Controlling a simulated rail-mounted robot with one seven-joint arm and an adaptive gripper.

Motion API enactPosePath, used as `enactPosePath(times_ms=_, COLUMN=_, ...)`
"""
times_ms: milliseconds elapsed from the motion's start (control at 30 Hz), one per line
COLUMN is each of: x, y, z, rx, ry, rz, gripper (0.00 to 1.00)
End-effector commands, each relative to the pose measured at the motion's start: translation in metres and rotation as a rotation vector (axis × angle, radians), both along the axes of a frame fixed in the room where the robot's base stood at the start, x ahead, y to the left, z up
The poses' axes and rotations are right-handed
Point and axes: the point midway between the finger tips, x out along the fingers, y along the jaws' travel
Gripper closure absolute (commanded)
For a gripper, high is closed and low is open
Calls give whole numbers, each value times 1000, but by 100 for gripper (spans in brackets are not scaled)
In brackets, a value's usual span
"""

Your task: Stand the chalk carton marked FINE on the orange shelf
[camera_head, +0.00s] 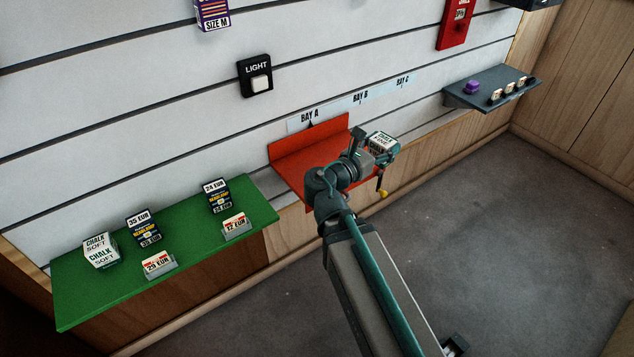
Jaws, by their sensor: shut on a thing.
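The orange shelf (290,170), red-orange in the picture, has a raised back panel and sits on the wall under the BAY A label. My gripper (377,152) is shut on a small white and teal chalk carton (382,142). The carton is at the shelf's right side in the picture and looks tilted. Its top word reads CHALK; the second word is too small to read surely. My arm and gripper hide part of the shelf and the carton's lower part, so I cannot tell whether the carton touches the shelf.
A green shelf (75,302) at left holds a CHALK SOFT carton (101,251), two dark boxes (143,228) and price cards (159,265). A grey shelf (468,96) at right holds small items. A black LIGHT switch (255,76) is on the wall. The visible left part of the orange shelf is bare.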

Motion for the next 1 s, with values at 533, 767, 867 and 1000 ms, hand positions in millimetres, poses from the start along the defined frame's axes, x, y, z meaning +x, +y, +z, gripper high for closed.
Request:
enactPosePath(times_ms=533, x=11, y=-19, z=27, rx=2, ry=-5, rz=169, gripper=80)
enactPosePath(times_ms=767, x=9, y=-16, z=43, rx=-1, ry=-2, rz=238, gripper=80)
enactPosePath(times_ms=867, x=10, y=-15, z=46, rx=-1, ry=0, rz=251, gripper=80)
enactPosePath(times_ms=1000, x=20, y=-10, z=46, rx=-1, ry=3, rz=259, gripper=80)
